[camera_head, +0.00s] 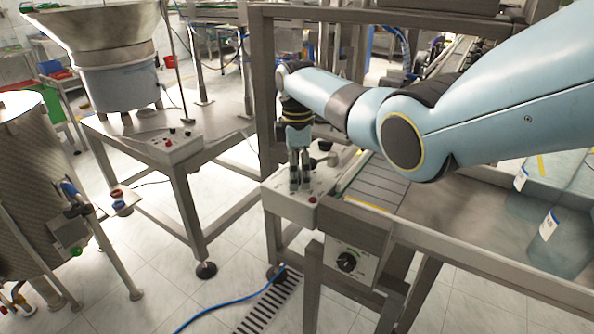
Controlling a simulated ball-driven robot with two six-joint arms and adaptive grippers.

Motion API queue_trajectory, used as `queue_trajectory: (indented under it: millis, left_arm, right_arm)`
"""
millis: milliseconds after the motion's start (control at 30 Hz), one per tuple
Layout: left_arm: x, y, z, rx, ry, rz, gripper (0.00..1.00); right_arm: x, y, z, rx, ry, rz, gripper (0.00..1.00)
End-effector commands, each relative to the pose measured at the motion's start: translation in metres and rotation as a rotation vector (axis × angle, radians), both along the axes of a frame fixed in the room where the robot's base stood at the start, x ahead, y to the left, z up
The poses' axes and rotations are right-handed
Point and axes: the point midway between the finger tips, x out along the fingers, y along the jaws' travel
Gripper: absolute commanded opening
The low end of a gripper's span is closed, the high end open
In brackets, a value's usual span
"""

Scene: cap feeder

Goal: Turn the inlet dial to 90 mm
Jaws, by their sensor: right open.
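My right gripper (300,186) points straight down, open, over the pale control box (290,206) at the conveyor's left end. Its fingertips are close to the box top; I cannot tell whether they touch or straddle anything. The box has a small red button (312,199) at its front right corner and dark knobs (325,146) behind the gripper. A black round dial (347,262) sits on a pale panel (362,267) below the conveyor frame, clear of the gripper. I cannot tell which control is the inlet dial, and no 90 mm mark is readable. My left gripper is not in view.
A slatted conveyor (380,184) runs behind the box, with a steel frame post (264,90) beside it. A bowl feeder (117,80) stands on a table at the left. A blue hose (230,300) lies on the floor. Clear panels (545,235) stand at right.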

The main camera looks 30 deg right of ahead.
Motion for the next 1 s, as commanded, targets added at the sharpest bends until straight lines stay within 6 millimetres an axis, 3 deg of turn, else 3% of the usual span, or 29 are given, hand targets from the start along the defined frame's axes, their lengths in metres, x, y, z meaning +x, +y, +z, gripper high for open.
queue_trajectory:
  millis: [167, 500, 700, 1000]
  left_arm:
    - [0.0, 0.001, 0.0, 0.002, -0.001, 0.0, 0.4]
    - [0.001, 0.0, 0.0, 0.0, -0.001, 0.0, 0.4]
    - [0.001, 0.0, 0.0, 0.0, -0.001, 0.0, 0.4]
    - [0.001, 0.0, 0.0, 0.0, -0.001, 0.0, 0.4]
  right_arm:
    - [0.001, 0.0, 0.009, 0.0, -0.002, 0.0, 0.64]
    - [0.001, -0.001, 0.081, -0.001, -0.005, -0.001, 0.64]
    - [0.001, 0.0, 0.111, 0.0, -0.002, 0.0, 0.64]
    - [0.0, 0.0, 0.12, 0.0, 0.0, 0.0, 0.64]
